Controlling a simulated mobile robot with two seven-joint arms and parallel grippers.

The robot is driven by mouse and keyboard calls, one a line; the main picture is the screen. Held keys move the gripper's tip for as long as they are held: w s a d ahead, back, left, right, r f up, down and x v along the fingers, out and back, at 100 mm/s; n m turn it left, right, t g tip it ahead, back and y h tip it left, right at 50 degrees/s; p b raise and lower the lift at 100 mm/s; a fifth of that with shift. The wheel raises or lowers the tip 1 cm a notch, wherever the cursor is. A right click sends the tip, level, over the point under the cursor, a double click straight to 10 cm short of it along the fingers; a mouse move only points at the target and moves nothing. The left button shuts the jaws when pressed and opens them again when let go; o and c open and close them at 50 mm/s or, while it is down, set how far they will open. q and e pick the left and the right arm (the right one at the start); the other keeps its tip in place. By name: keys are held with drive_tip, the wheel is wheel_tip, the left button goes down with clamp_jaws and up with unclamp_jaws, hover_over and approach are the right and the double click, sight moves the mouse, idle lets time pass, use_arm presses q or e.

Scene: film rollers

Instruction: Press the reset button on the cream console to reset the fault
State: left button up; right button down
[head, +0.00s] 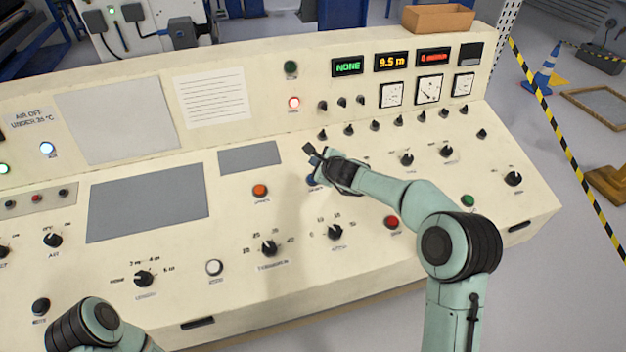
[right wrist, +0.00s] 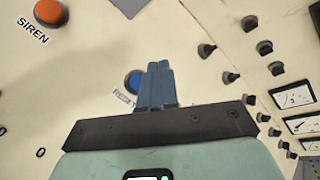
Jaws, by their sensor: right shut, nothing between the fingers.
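The cream console (head: 300,215) fills the middle of the head view. The blue reset button (right wrist: 131,80) has a label starting "RESE" below it in the right wrist view. Part of this button also shows in the head view (head: 312,181), just below my right gripper (head: 311,152). My right gripper is shut and empty; its blue fingers (right wrist: 158,80) overlap the right side of the button in the wrist view. I cannot tell whether they touch it. My left arm shows at the bottom left of the head view, but its gripper is out of view.
An orange siren button (head: 260,190) is to the left and a red button (head: 392,222) to the lower right. Several black knobs surround the area. The green display (head: 347,67) reads "NONE". A lit red lamp (head: 294,103) is on the upright panel.

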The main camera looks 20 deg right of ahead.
drive_tip(key=f, duration=0.2)
drive_tip(key=f+b, duration=0.1)
drive_tip(key=f, duration=0.1)
drive_tip(key=shift+w, duration=0.3)
use_arm(q)
drive_tip(key=shift+s+f+b, duration=0.2)
drive_tip(key=shift+s+f, duration=0.3)
drive_tip(key=shift+f, duration=0.2)
drive_tip(key=shift+s+f+b, duration=0.15)
drive_tip(key=shift+s+f, duration=0.35)
drive_tip(key=shift+f, duration=0.2)
use_arm(e)
drive_tip(key=shift+w+f, duration=0.35)
drive_tip(key=shift+f, duration=0.4)
use_arm(q)
drive_tip(key=shift+s+f, duration=0.15)
use_arm(e)
drive_tip(key=shift+f, duration=0.4)
